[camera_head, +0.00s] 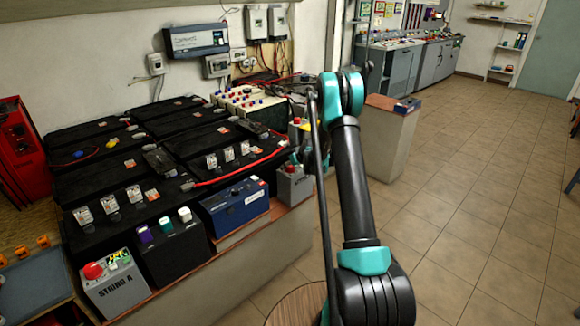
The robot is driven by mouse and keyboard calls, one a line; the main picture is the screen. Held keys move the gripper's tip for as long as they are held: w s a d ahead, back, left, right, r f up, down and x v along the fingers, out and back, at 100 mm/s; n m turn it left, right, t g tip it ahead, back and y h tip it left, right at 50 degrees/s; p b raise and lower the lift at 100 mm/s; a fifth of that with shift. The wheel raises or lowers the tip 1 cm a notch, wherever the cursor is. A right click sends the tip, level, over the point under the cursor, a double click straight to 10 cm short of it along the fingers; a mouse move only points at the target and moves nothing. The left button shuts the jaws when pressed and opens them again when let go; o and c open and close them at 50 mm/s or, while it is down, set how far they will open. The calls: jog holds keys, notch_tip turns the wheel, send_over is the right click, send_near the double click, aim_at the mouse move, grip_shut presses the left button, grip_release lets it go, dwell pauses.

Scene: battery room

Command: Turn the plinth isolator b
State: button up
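A small grey box (293,188) stands at the right end of the low plinth, partly hidden by my arm. It looks like the twin of the front-left box and may be isolator B; its label is not readable. My gripper (296,158) is a small dark and teal shape just above this box, mostly behind my arm. Its fingers are too small and hidden to tell open from shut, or whether they touch a knob. A red knob (297,121) shows farther back. Another grey box (117,288), marked STRING A, has a red knob (93,270) at the front left.
Black battery blocks (95,185) fill the plinth, with a red cable (240,172) across them. A blue box (236,203) sits left of the grey box. A pedestal (392,142) stands behind my arm. Tiled floor (480,190) at right is clear.

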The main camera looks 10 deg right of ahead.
jog(key=c, duration=1.2)
jog(key=shift+o, duration=0.2)
jog(key=shift+a+m+h, duration=0.1)
jog(key=shift+m+h, duration=0.2)
jog(key=m+h, duration=0.3)
jog(key=m, duration=0.1)
jog(key=shift+t, duration=0.4)
jog(key=m+h, duration=0.3)
jog(key=m, duration=0.1)
jog(key=shift+m+g+h, duration=0.4)
jog(key=m+g+h, duration=0.1)
jog(key=m+h, duration=0.1)
jog(key=m, duration=0.1)
jog(key=shift+m+g, duration=0.4)
jog(key=shift+m+g+h, duration=1.2)
jog(key=shift+m+g, duration=0.2)
jog(key=shift+m, duration=0.9)
